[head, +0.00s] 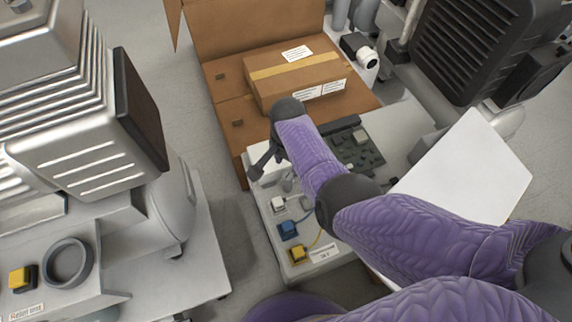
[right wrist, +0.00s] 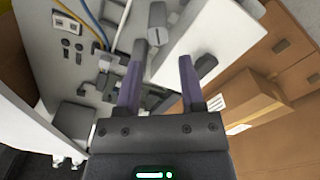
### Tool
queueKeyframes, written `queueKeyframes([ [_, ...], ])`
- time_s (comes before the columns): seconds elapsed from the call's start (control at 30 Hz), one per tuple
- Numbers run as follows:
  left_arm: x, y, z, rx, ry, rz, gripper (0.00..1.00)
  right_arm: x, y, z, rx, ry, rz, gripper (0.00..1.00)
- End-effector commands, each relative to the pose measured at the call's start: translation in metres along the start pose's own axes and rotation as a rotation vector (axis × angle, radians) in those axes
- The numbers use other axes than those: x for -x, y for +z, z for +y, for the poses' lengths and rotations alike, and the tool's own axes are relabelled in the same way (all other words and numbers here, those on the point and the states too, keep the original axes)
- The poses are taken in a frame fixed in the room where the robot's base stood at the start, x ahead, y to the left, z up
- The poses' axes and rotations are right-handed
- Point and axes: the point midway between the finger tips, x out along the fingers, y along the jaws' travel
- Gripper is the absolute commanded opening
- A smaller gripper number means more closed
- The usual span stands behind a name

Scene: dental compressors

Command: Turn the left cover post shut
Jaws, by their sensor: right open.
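My right gripper (head: 264,162) reaches down over the left side of an open light-grey control box (head: 268,225) in the head view. In the right wrist view my right gripper (right wrist: 158,82) is open, with nothing between its two fingers. A grey post (right wrist: 157,28) with a slot line lies just beyond the left fingertip. A darker post (right wrist: 205,66) stands just right of the right finger, by a white panel. I cannot tell for certain which is the left cover post. In the head view my arm hides part of the box. My left gripper is not in view.
A white panel (head: 468,168) is right of the box. White, blue (head: 287,229) and yellow (head: 297,253) parts with cables sit at the box's front left. A cardboard box (head: 295,82) lies behind. A finned compressor (head: 85,110) stands left, with a grey ring (head: 67,262).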

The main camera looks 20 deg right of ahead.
Motion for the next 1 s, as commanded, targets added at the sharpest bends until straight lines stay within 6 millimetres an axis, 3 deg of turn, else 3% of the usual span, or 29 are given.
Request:
queueKeyframes([
  [0.03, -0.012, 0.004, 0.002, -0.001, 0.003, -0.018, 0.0, -0.019, 0.001, 0.001, 0.0, 0.007, -0.005, 0.5],
  [0.1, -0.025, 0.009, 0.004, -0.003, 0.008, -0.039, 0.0, -0.038, 0.002, 0.002, 0.0, 0.009, -0.007, 0.5],
  [0.3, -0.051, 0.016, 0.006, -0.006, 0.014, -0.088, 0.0, -0.079, 0.001, 0.002, 0.001, 0.008, -0.006, 0.5],
  [0.4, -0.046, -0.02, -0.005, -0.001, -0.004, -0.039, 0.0, -0.08, 0.001, 0.001, 0.001, 0.004, -0.003, 0.5],
  [0.6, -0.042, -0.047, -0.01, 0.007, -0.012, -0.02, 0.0, -0.088, 0.0, 0.001, 0.001, 0.002, -0.001, 0.5],
  [1.0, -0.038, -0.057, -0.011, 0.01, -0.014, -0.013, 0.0, -0.09, 0.0, 0.0, 0.001, 0.001, 0.0, 0.5],
])
